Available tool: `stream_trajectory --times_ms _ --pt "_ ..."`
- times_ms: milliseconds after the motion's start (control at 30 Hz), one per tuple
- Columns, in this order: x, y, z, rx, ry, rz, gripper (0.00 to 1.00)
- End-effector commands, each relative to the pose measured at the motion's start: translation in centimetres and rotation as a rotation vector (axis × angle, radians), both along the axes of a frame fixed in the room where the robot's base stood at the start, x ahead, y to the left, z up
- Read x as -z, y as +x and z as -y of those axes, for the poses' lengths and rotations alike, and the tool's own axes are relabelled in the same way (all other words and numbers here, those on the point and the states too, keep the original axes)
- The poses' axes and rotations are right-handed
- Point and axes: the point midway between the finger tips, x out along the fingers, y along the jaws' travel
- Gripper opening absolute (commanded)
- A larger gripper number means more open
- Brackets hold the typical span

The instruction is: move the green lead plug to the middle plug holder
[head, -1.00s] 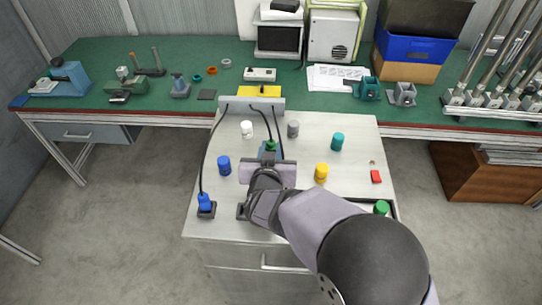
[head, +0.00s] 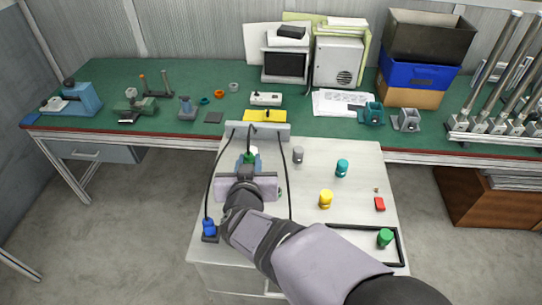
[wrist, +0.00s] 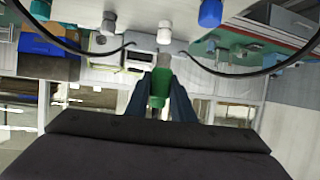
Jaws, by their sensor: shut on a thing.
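My gripper (head: 248,164) is shut on the green lead plug (wrist: 158,88) and holds it over the cabinet top. In the wrist view the plug sits between the two blue-grey fingers. In the head view only a bit of its green (head: 251,154) shows past the gripper. A black lead runs to it from the rail at the back. The blue lead plug (head: 209,226) stands in a dark plug holder (head: 210,239) at the front left. The middle plug holder is hidden behind my arm.
On the cabinet top (head: 330,150) stand grey (head: 298,155), teal (head: 342,168) and yellow (head: 326,199) cylinders and a red block (head: 380,204). A green cylinder (head: 385,237) is in the black-framed area at front right. Another lead (head: 290,185) runs down right of my gripper.

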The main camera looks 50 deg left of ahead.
Motion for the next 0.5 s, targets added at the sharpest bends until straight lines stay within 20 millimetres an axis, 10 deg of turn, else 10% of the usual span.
stream_trajectory --times_ms 233,500 --pt "1.2 -8.9 -0.1 -0.143 -0.007 0.003 0.00" --pt "4.2 -13.1 3.6 -0.171 -0.008 0.002 0.00"
